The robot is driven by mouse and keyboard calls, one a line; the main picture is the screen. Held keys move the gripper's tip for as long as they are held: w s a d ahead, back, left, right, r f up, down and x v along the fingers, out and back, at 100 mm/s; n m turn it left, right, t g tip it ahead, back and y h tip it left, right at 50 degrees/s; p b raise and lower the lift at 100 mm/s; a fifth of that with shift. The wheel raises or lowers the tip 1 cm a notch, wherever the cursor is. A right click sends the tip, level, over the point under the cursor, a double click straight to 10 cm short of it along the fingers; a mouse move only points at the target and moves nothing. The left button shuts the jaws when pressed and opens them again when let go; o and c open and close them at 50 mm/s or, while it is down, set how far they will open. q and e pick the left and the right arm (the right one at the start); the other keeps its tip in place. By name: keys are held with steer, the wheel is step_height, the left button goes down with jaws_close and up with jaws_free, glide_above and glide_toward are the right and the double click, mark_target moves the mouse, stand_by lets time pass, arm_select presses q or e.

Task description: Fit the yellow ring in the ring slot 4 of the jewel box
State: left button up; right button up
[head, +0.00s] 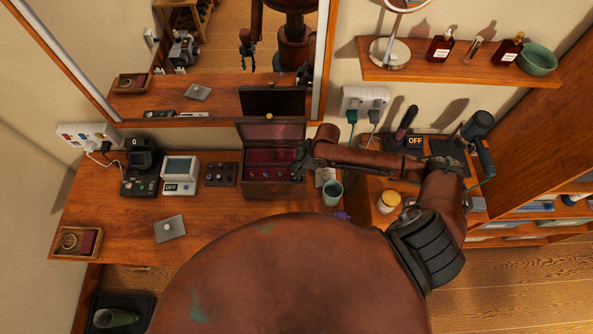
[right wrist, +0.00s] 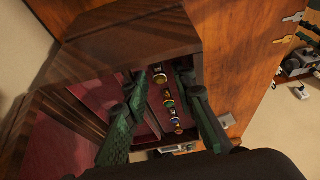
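The jewel box (head: 270,190) stands open on the wooden desk in the head view, with its dark lid raised at the back and a red lining inside. My right gripper (head: 303,166) reaches in over its right side. In the right wrist view my right gripper (right wrist: 161,74) has its green fingers apart above the box interior. Several rings with coloured stones sit in a row in the red lining between the fingers. A gold-coloured ring (right wrist: 160,78) lies nearest the fingertips; I cannot tell whether it is the yellow ring. My left gripper shows only as a mirror reflection.
A wooden tray (head: 77,242) is at far left. The desk's front middle is clear.

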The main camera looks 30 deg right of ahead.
steer(key=shift+o, duration=0.7)
steer(key=v, duration=1.2)
steer(key=shift+s, duration=0.1)
